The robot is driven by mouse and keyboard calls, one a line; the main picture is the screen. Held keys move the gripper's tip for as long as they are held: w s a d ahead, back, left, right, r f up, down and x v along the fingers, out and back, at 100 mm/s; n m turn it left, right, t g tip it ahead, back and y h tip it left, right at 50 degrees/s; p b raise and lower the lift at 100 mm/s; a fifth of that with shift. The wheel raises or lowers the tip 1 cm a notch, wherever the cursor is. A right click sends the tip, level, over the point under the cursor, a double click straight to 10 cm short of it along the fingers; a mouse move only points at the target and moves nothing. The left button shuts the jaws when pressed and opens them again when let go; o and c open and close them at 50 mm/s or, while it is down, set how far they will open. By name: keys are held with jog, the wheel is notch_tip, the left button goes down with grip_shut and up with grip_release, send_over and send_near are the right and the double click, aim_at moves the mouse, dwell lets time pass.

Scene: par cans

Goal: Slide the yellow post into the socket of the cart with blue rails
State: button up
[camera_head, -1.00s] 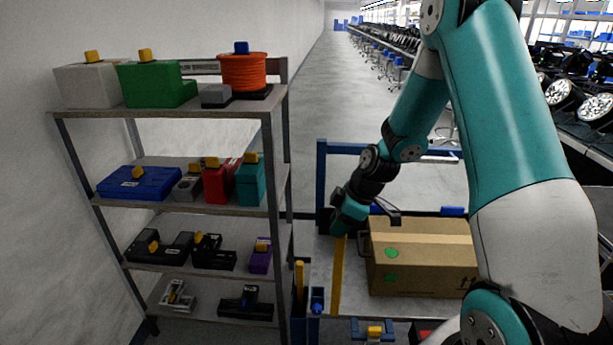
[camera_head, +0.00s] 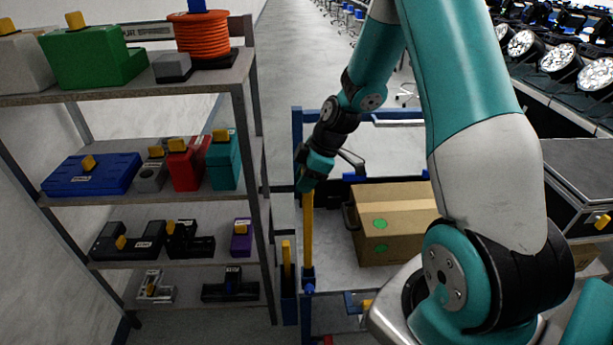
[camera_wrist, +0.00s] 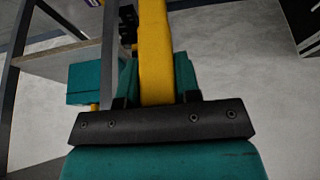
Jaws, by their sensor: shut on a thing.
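My gripper (camera_head: 306,184) is shut on the upper part of the yellow post (camera_head: 307,232) and holds it about upright. The post also shows between the teal fingers in the wrist view (camera_wrist: 155,55). The cart with blue rails (camera_head: 345,262) stands beside the shelf, and the post hangs along its left side. The post's lower end meets a small blue socket (camera_head: 308,284) at the cart's near left corner in the head view. I cannot tell whether the tip is inside it or just in front of or above it. The wrist view does not show the socket.
A cardboard box (camera_head: 405,240) stands on the cart, right of the post. A shelf rack (camera_head: 246,130) with several tools and cases stands close on the left. Another yellow post (camera_head: 286,258) stands in a blue holder (camera_head: 289,305) between rack and cart. A black case (camera_head: 580,195) is at right.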

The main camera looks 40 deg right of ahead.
aim_at(306, 207)
jog(key=shift+f+b, duration=3.25)
jog(key=shift+f, duration=1.3)
jog(key=o, duration=0.9)
jog(key=shift+o, duration=0.2)
jog(key=b+v, duration=0.1)
jog(key=v, duration=1.6)
jog(key=shift+s+r+b, duration=0.2)
jog(key=shift+b, duration=0.2)
jog(key=shift+d, duration=0.1)
